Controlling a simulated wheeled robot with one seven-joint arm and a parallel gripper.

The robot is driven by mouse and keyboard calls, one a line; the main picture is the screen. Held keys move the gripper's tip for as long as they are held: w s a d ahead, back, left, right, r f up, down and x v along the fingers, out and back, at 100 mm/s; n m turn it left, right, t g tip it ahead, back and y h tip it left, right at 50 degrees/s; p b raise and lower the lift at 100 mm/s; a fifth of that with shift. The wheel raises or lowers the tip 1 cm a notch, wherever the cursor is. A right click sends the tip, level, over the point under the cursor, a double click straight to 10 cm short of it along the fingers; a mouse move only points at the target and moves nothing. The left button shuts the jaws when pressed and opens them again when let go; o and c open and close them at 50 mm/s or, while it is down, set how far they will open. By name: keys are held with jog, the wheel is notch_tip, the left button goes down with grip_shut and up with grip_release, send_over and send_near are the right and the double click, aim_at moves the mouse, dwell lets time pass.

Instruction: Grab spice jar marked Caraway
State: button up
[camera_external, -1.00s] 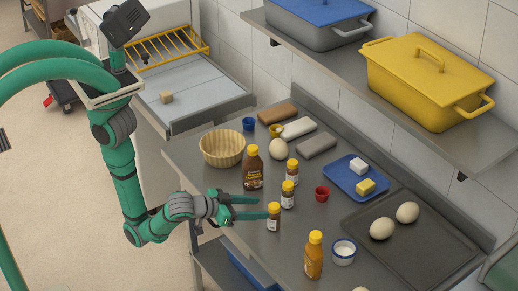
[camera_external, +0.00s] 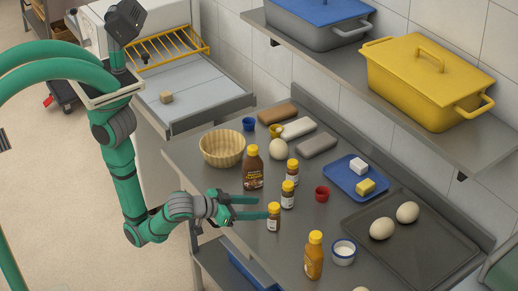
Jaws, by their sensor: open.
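Three small spice jars with yellow lids and white labels stand upright on the steel table: a front jar (camera_external: 273,217), a middle jar (camera_external: 288,196) and a back jar (camera_external: 292,172). Their labels are too small to read, so I cannot tell which is Caraway. My gripper (camera_external: 262,208) is open, its two green fingers pointing right. The front jar stands at the fingertips, close to the nearer finger. I cannot tell whether it is between the fingers or touching them.
A brown sauce bottle (camera_external: 253,168) stands behind my gripper, and a mustard bottle (camera_external: 314,256) stands in front to the right. A red cup (camera_external: 322,193), blue tray (camera_external: 341,177) and dark tray (camera_external: 423,259) lie further right. A shelf (camera_external: 340,68) overhangs the table's back.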

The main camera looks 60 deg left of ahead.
jog(key=shift+o, duration=0.6)
notch_tip(320, 180, up, 2)
jog(key=m+h, duration=0.3)
jog(key=m, duration=0.1)
send_over(288, 195)
jog(key=s+a, duration=0.2)
jog(key=shift+w+a+f+m+g+h, duration=0.1)
jog(key=shift+a+f+m+g+h, duration=0.15)
jog(key=shift+f+g+h, duration=0.35)
jog(key=shift+w+a+f+m+g+h, duration=0.1)
jog(key=shift+a+f+m+g+h, duration=0.15)
jog(key=shift+f, duration=0.6)
jog(key=shift+w+a+f+m+g+h, duration=0.1)
jog(key=shift+a+f+g+h, duration=0.3)
jog(key=shift+f, duration=0.3)
jog(key=shift+x, duration=3.7)
jog(key=shift+d, duration=0.1)
jog(key=c, duration=1.1)
